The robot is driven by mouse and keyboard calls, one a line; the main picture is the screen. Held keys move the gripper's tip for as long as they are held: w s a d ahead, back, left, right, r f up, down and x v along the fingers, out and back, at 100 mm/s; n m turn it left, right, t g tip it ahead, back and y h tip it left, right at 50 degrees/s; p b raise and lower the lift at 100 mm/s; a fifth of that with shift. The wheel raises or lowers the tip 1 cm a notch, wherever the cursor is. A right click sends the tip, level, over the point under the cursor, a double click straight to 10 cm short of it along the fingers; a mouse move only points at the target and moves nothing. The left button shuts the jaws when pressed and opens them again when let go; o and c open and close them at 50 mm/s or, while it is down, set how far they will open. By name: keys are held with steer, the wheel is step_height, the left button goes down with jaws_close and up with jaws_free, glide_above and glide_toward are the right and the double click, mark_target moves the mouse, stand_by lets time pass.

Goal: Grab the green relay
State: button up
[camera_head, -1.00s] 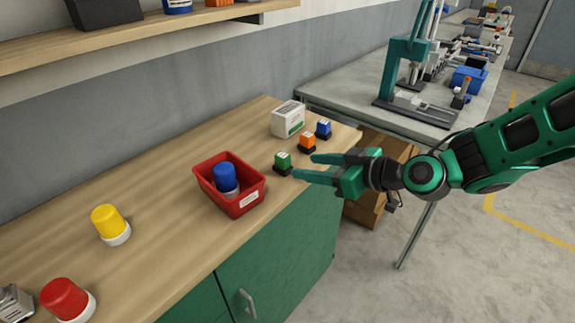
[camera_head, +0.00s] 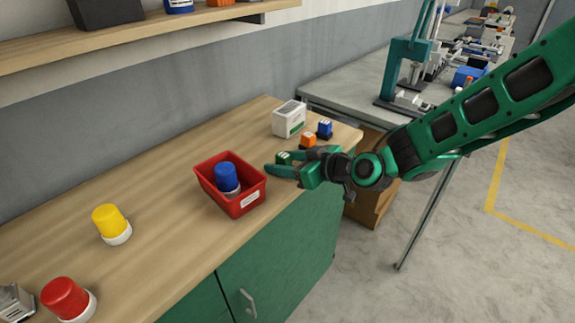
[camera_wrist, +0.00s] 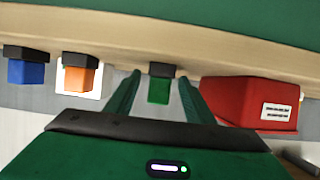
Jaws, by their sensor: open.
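The green relay (camera_head: 284,156) is a small green block on a dark base, standing on the wooden counter. In the wrist view the green relay (camera_wrist: 159,88) shows between the two fingers. My gripper (camera_head: 277,162) is open, with one finger on each side of the relay. In the head view the fingers and hand partly hide the relay. I cannot tell whether either finger touches it.
An orange relay (camera_head: 308,140) and a blue relay (camera_head: 325,129) stand just beyond my gripper, near a white box (camera_head: 289,119). A red bin (camera_head: 246,203) holding a blue-capped item (camera_head: 227,175) is close on the left. Yellow (camera_head: 107,220) and red (camera_head: 64,298) beacons stand farther left.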

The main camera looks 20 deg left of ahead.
steer(key=c, duration=1.1)
steer(key=shift+c, duration=0.2)
steer(key=shift+r, duration=0.15)
